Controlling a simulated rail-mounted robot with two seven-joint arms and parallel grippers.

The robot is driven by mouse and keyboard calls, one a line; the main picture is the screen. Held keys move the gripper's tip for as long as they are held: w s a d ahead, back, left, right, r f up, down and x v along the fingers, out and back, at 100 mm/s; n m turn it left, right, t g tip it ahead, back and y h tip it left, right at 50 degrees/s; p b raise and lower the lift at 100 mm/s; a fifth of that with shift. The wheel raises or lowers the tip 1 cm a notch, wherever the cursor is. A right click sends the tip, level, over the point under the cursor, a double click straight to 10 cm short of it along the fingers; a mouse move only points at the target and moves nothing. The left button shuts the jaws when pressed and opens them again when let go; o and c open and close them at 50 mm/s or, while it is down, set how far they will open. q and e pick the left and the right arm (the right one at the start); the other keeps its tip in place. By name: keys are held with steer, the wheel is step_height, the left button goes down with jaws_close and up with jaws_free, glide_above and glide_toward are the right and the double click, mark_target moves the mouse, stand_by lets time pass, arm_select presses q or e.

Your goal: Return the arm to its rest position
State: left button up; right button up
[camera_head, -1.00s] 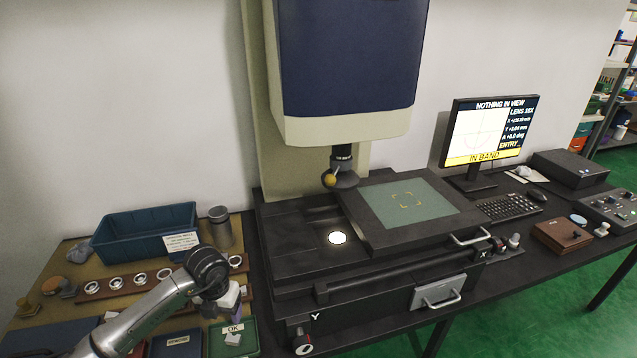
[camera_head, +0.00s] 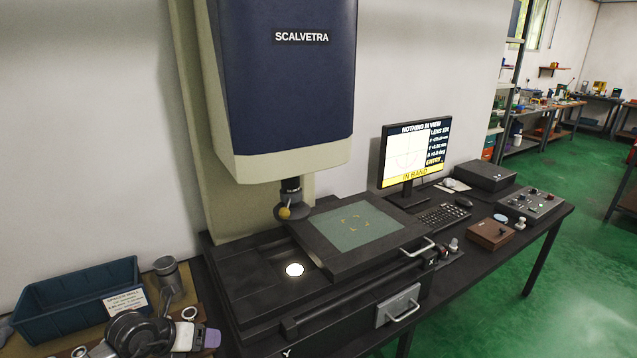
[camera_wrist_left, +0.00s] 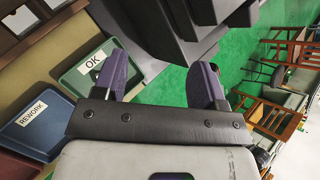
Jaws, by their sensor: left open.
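My left gripper (camera_head: 211,338) is at the lower left of the head view, beside the left end of the measuring machine. Its purple fingers (camera_wrist_left: 162,82) stand well apart in the left wrist view, with nothing between them. The wrist camera looks past the fingers at the green OK tray (camera_wrist_left: 82,72), the blue REWORK tray (camera_wrist_left: 32,130) and the green floor. My left arm (camera_head: 140,335) is bent there, over the parts bench. My right gripper shows in neither view.
The measuring machine (camera_head: 285,90) stands at the middle with its glass stage (camera_head: 355,225). A blue bin (camera_head: 70,300) and a metal cup (camera_head: 168,275) stand at the left. Bearing rings (camera_head: 189,313) lie near my arm. The monitor (camera_head: 415,152) reads "NOTHING IN VIEW". Open floor lies at right.

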arm_select(q)
steer(key=w+d+r+n+t+h, duration=0.1)
steer(key=d+r+t+h, duration=0.25)
steer(key=r, duration=0.45)
steer(key=w+d+r+t+h, duration=0.1)
steer(key=d+r+t+h, duration=0.3)
steer(key=r, duration=0.5)
steer(key=s+a+r+n+t+y, duration=0.2)
steer(key=a+r+n+t+y, duration=0.2)
steer(key=r+n+t+y, duration=0.5)
steer(key=s+a+r+n+t+y, duration=0.2)
steer(key=a+r+n+t+y, duration=0.25)
steer(key=n, duration=0.75)
steer(key=s+d+f+n+g+y+p, duration=0.1)
steer(key=s+f+n+g, duration=0.5)
steer(key=f, duration=0.4)
steer(key=s+d+f+n+g+y+p, duration=0.1)
steer(key=s+f+n+g+y, duration=0.1)
steer(key=s+f+n+g, duration=0.45)
steer(key=s+d+f+g+h+p, duration=0.2)
steer(key=s+f+g, duration=0.4)
steer(key=s+f, duration=0.65)
steer(key=s+d+f+g+h+p, duration=0.15)
steer(key=s+f+g, duration=0.35)
steer(key=s+f, duration=0.8)
step_height(320, 180, up, 38)
steer(key=s+p, duration=0.1)
steer(key=p, duration=3.6)
steer(key=shift+s+d, duration=0.3)
steer(key=shift+d, duration=0.05)
